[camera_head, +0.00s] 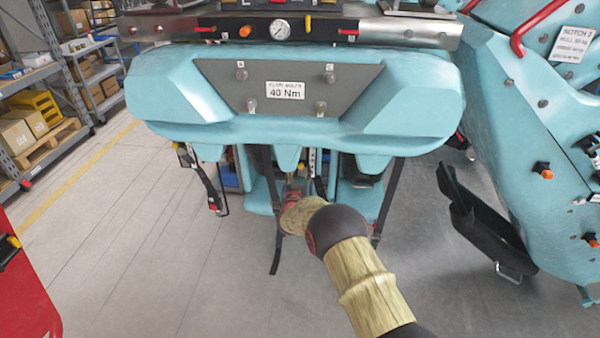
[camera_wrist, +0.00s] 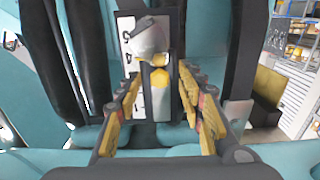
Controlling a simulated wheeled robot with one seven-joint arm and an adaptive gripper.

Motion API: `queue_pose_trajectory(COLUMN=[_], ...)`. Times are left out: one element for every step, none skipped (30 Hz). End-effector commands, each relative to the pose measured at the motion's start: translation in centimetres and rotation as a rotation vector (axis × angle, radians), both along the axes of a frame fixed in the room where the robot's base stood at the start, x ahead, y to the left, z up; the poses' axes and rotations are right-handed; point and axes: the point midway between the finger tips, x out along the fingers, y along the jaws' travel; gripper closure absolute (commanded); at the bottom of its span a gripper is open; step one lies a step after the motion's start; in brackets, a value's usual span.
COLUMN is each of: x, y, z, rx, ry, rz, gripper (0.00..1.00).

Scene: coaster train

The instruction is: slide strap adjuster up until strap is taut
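In the wrist view, a strap adjuster (camera_wrist: 158,78) with a grey rounded top and a yellow part below sits on a dark upright strip. A white scale plate (camera_wrist: 127,45) with black numbers stands just left of it. My gripper (camera_wrist: 160,92) is open, with one finger on each side of the adjuster and visible gaps between. Whether a fingertip touches the strip on the right is unclear. In the head view, a dark strap (camera_head: 267,170) hangs under the teal car, its loose end (camera_head: 276,255) dangling. My arm hides the adjuster and most of my gripper there.
A teal train body (camera_head: 430,100) with a grey plate overhangs my arm. Another teal structure (camera_head: 540,140) and a black trough (camera_head: 480,215) stand at right. Shelving (camera_head: 40,110) is at left, and a red cabinet (camera_head: 25,285) at lower left. Grey floor (camera_head: 150,260) is open between.

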Motion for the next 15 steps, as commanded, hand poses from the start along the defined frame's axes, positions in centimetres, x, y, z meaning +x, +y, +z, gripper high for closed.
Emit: queue_pose_trajectory(x=[0.03,0.03,0.03,0.02,0.02,0.02,0.02,0.01,0.01,0.01,0.01,0.01,0.01,0.01,0.00], y=[0.00,-0.01,0.00,-0.01,-0.01,-0.01,-0.01,-0.01,-0.01,-0.01,-0.01,-0.01,-0.01,-0.01,-0.01], z=[0.04,0.06,0.07,0.07,0.08,0.07,0.07,0.07,0.07,0.07,0.07,0.07,0.07,0.07,0.07], rx=[0.000,0.000,0.000,0.000,0.000,0.000,0.000,0.000,0.000,0.000,0.000,0.001,0.001,0.001,0.001], ry=[0.000,0.000,0.000,0.000,0.000,0.000,0.000,0.000,0.000,0.000,0.000,0.000,0.000,0.000,0.000], rz=[0.000,0.000,0.000,0.000,0.000,0.000,0.000,0.000,0.000,0.000,0.000,0.000,0.000,0.000,0.000], gripper=[0.61,0.61,0.61,0.61,0.61,0.62,0.64,0.66,0.68,0.70,0.72,0.74,0.76,0.77,0.80])
